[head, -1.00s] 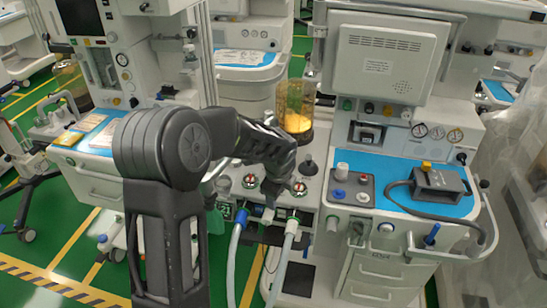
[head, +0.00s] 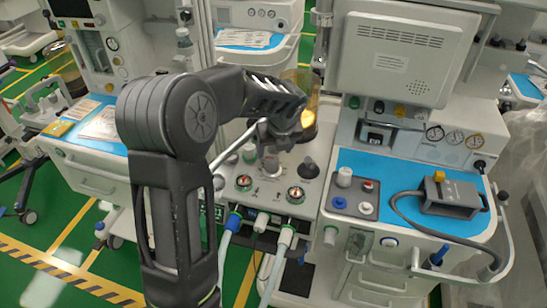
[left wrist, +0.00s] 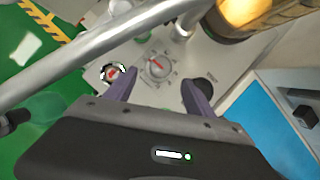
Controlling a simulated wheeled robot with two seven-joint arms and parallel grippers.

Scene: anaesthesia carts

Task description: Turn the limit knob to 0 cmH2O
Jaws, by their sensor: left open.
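The limit knob (head: 271,166) is a light grey knob on the white panel of the middle cart, between two small round gauges. In the left wrist view the knob (left wrist: 157,68) sits on a printed dial scale, in the gap between my fingers. I cannot read its setting. My left gripper (head: 268,143) is open just above the knob, and its purple fingertips (left wrist: 158,84) stand on either side, apart from each other. I cannot tell whether either finger touches the knob.
A black knob (head: 309,168) stands right of the dial. Red-centred gauges (head: 243,182) and (head: 296,195) flank it in front. An amber canister (head: 306,112) stands behind. Pale hoses (head: 278,258) hang from the front. A metal rail (left wrist: 85,62) crosses the wrist view.

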